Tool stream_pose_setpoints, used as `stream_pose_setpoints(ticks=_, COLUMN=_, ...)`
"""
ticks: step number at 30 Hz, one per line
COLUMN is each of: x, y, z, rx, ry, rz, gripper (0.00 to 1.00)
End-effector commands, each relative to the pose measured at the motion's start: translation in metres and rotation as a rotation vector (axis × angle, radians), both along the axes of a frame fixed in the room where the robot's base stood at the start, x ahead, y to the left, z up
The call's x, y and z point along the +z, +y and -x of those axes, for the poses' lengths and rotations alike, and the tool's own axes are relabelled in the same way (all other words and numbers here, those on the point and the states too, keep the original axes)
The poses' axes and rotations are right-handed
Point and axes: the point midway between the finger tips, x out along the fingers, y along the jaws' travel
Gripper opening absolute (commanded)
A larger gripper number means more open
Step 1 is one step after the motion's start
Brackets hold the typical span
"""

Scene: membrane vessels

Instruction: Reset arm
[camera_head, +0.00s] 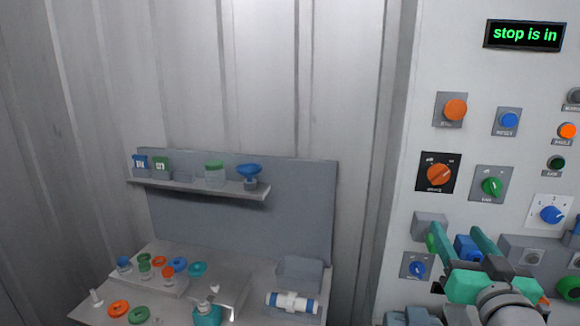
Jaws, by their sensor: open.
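My gripper (457,232) is in the lower right, in front of the control panel (400,180). Its two teal fingers are apart, pointing up and away, with no object seen held between them. A blue knob or fitting (467,249) shows behind and between the fingers; whether they touch it I cannot tell. The blue button labelled RESET (509,120) is on the panel, above the gripper and apart from it. The display (524,35) reads "stop is in" in green. A large orange button (456,109) sits left of the RESET button.
The panel also has an orange rotary switch (438,174), a green knob (491,186) and a blue selector (551,214). Grey boxes project low on the panel beside the gripper. At left, a bench (255,312) holds coloured rings and vessels, with a shelf (205,187) above.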

Motion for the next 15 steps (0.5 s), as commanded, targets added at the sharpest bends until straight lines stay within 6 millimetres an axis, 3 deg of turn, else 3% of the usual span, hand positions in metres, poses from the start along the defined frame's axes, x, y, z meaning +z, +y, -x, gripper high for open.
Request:
stream_pose_setpoints(ticks=1, x=-0.022, y=0.006, z=-0.005, rx=0.003, ry=0.005, rz=-0.024, gripper=0.55)
stream_pose_setpoints(ticks=7, x=-0.095, y=0.031, z=-0.017, rx=-0.003, ry=0.003, rz=-0.093, gripper=0.55)
stream_pose_setpoints(ticks=15, x=-0.19, y=0.074, z=-0.013, rx=-0.019, ry=0.022, rz=-0.158, gripper=0.55)
